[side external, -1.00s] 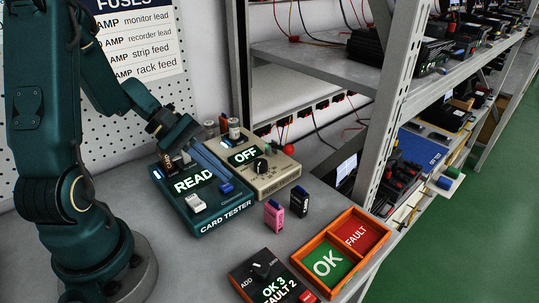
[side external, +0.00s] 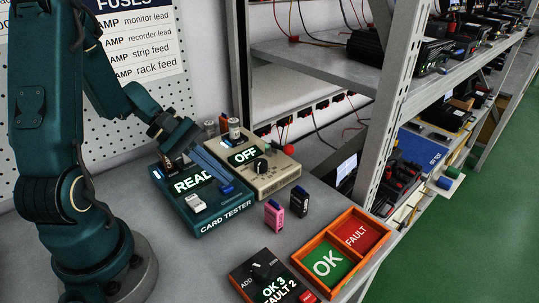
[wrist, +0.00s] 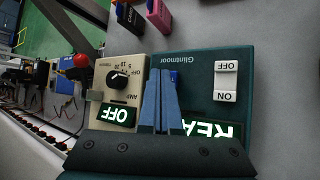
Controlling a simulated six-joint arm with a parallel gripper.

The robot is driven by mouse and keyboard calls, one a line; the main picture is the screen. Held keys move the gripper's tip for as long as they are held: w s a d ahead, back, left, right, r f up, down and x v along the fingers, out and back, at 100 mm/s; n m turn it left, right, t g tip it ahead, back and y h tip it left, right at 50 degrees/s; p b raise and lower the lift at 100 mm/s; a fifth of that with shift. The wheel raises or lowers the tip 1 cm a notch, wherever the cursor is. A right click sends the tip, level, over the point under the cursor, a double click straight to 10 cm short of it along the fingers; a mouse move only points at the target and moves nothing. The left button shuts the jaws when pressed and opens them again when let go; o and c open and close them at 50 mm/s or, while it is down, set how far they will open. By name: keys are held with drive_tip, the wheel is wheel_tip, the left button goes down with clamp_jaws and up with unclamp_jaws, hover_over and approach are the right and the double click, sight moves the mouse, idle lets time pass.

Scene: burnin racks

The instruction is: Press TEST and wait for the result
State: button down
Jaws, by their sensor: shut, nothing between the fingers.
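The teal card tester (side external: 207,224) stands on the bench; it also shows in the wrist view (wrist: 205,62). Its lit display (side external: 188,185) reads "READ", with the end hidden behind my fingers. A white ON/OFF rocker switch (wrist: 226,81) is on its face. A blue button (wrist: 174,77) is mostly hidden by my fingertips; no TEST lettering is readable. My gripper (side external: 229,182) is shut and empty, its blue fingers pointing down at the blue button. In the wrist view my fingertips (wrist: 159,72) overlap it; I cannot tell whether they touch.
A beige meter (side external: 270,180) reading OFF stands right beside the tester. Pink (side external: 274,215) and black (side external: 299,201) cards stand in front. An orange OK/FAULT tray (side external: 357,267) and a black counter (side external: 247,272) reading "OK 3 FAULT 2" are nearer. A shelf post rises at right.

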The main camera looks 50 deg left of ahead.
sight(221, 184)
drive_tip(key=shift+f, duration=0.15)
idle(0.4)
drive_tip(key=shift+r, duration=0.9)
drive_tip(key=shift+r, duration=2.5)
